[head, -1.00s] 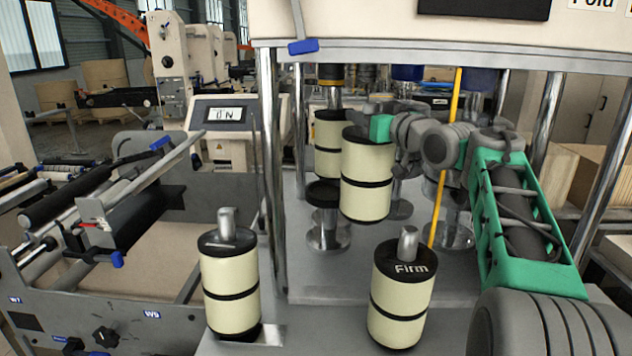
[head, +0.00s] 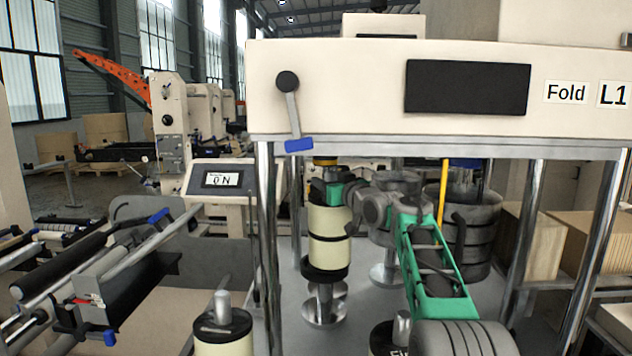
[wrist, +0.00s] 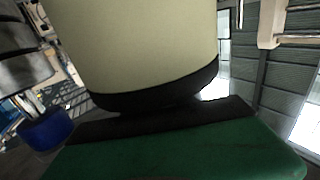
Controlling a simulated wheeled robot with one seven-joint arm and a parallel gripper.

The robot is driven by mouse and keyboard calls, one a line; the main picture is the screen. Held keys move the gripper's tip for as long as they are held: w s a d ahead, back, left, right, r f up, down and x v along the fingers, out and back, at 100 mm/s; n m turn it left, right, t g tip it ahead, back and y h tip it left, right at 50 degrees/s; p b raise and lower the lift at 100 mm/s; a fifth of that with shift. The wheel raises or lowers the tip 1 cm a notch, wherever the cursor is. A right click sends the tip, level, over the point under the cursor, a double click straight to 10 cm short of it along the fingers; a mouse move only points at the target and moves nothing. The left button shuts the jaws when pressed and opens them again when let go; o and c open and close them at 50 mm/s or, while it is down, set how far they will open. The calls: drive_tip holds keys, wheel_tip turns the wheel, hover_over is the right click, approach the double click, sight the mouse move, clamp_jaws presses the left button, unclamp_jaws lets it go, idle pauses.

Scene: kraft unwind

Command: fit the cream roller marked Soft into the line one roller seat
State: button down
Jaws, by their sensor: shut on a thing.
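My gripper (head: 331,188) is shut on the top of a cream roller (head: 329,223) with black bands, inside the machine frame. The roller is upright. Its lower end lines up with the black top of a silver pedestal seat (head: 324,303); I cannot tell whether it rests on it or hangs just above. Its marking is not visible. In the wrist view, the roller's cream side (wrist: 145,45) and black end fill the middle, close to the green finger pad. The machine above carries the signs Fold and L1 (head: 613,95).
A roller marked Firm (head: 382,340) and another cream roller (head: 222,338) stand in front, partly cut off. A dark banded cylinder (head: 470,235) stands right of my arm. Chrome posts (head: 268,220) and a blue-tipped lever (head: 298,146) bound the opening on the left.

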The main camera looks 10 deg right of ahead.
drive_tip(key=shift+r+p+x, duration=0.2)
drive_tip(key=shift+p+x, duration=0.2)
drive_tip(key=shift+x, duration=0.35)
drive_tip(key=shift+r+p+x, duration=0.15)
drive_tip(key=shift+p+x, duration=0.25)
drive_tip(key=shift+x, duration=0.35)
drive_tip(key=shift+f, duration=0.85)
drive_tip(key=c, duration=1.3)
unclamp_jaws()
drive_tip(key=shift+f, duration=0.3)
drive_tip(key=shift+s+d+b, duration=0.2)
drive_tip(key=shift+s+b, duration=0.25)
drive_tip(key=shift+s, duration=0.05)
drive_tip(key=b, duration=0.4)
hover_over(330, 220)
drive_tip(key=d, duration=0.3)
drive_tip(key=shift+d, duration=0.1)
